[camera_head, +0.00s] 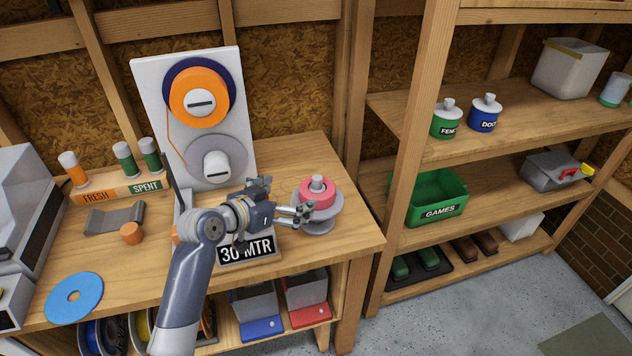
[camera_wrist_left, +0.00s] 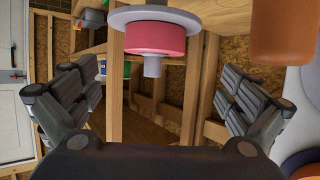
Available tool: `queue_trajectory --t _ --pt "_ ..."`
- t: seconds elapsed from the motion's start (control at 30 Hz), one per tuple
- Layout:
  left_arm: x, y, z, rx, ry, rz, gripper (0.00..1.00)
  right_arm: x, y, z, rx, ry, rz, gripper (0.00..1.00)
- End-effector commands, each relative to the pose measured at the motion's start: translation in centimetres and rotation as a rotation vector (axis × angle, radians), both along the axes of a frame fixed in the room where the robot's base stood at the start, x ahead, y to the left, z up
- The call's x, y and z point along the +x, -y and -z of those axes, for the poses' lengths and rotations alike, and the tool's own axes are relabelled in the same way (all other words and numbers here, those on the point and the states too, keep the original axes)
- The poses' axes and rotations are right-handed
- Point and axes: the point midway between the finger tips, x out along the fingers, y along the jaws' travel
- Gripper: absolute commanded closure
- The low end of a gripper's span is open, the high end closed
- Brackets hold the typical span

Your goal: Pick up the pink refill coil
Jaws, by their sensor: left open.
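The pink refill coil (camera_head: 306,196) sits around the post of a grey spool stand (camera_head: 335,206) near the right front corner of the workbench. My left gripper (camera_head: 289,199) is open and empty, just left of the coil. In the left wrist view the pink coil (camera_wrist_left: 155,39) and the pale flange (camera_wrist_left: 122,17) show at the top, between the open fingers (camera_wrist_left: 160,85) and beyond their tips. A gap shows between fingers and coil. My right gripper is in neither view.
A white panel (camera_head: 150,110) with an orange coil (camera_head: 190,110) and a grey disc stands behind my left arm. The 30 MTR sign (camera_head: 247,249) is below the gripper. A wooden post (camera_head: 407,160) and shelves with a green GAMES bin (camera_head: 440,190) stand to the right.

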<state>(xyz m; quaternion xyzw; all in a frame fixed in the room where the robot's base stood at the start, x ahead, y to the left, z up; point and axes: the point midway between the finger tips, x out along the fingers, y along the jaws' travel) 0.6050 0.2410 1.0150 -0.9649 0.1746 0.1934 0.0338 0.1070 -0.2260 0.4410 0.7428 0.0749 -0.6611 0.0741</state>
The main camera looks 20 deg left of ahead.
Motion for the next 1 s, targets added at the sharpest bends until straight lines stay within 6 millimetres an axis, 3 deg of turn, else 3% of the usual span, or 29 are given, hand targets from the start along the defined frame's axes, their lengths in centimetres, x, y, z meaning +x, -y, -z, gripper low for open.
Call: queue_trajectory --t 0.4,0.8,1.0 --pt "4.4 1.8 1.9 -0.002 -0.001 0.000 0.00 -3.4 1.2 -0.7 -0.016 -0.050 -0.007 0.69" --pt "7.5 3.5 3.5 -0.002 -0.001 0.000 0.00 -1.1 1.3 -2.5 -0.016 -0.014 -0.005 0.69" --pt "8.7 3.9 4.2 -0.001 -0.002 -0.001 0.00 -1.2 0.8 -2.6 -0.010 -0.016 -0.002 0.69"
